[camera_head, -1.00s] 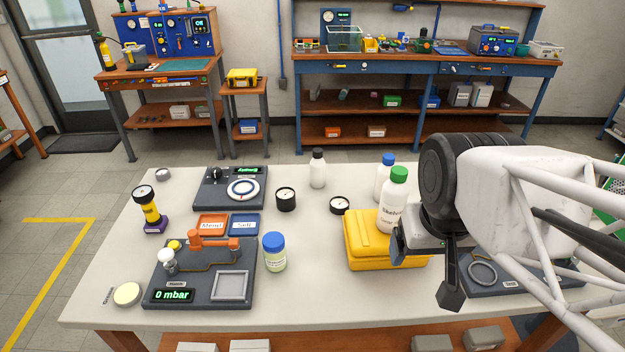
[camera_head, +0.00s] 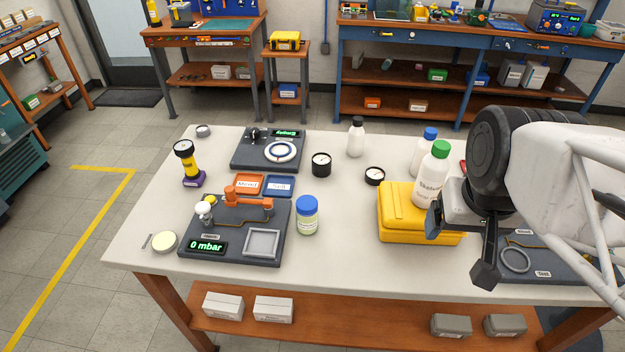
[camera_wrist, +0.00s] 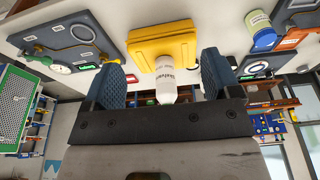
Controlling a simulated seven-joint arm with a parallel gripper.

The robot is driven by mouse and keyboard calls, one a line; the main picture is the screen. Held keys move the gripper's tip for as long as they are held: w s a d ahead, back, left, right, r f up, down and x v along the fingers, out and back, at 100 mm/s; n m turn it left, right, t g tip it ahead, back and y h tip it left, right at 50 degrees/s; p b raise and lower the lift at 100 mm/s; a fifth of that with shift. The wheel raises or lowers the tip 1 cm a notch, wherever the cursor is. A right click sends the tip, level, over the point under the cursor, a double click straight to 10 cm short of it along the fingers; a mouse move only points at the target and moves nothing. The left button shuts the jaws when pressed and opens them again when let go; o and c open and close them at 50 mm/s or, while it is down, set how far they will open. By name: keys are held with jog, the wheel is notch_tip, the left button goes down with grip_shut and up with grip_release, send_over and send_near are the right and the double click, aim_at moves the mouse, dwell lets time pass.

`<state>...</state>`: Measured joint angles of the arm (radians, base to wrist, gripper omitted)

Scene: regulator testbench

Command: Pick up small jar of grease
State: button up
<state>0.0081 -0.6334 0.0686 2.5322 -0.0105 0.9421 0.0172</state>
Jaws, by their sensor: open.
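A shallow round tin of pale yellow stuff (camera_head: 164,242) lies at the table's front left; its side writing is too small to read. A jar with a blue lid and pale green contents (camera_head: 307,215) stands upright near the table's middle and shows in the wrist view (camera_wrist: 265,38). I cannot tell from labels which is the grease jar. My gripper (camera_head: 459,250) is open and empty, at the front right beside the yellow case (camera_head: 400,220), well right of both. In the wrist view, my gripper (camera_wrist: 161,64) has its fingers wide apart, with a white bottle (camera_wrist: 166,85) visible between them.
A white bottle with a green cap (camera_head: 432,178) stands at the yellow case. The grey pressure station (camera_head: 225,254) sits between tin and blue-lidded jar. Black gauges (camera_head: 321,164) and a white bottle (camera_head: 355,138) stand behind. The table front between jar and case is clear.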

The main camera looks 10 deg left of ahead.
dwell(0.5)
jog(key=w+a+f+n+t, duration=0.1)
jog(key=w+f+t, duration=0.2)
jog(key=w+f, duration=0.35)
jog(key=n+t+y, duration=0.4)
jog(key=n+y, duration=0.4)
jog(key=y, duration=0.2)
send_near(308, 204)
jog(key=x, duration=0.3)
jog(key=shift+f, duration=0.1)
jog(key=shift+a, duration=0.1)
jog(key=shift+x, duration=1.15)
jog(key=shift+w, duration=0.15)
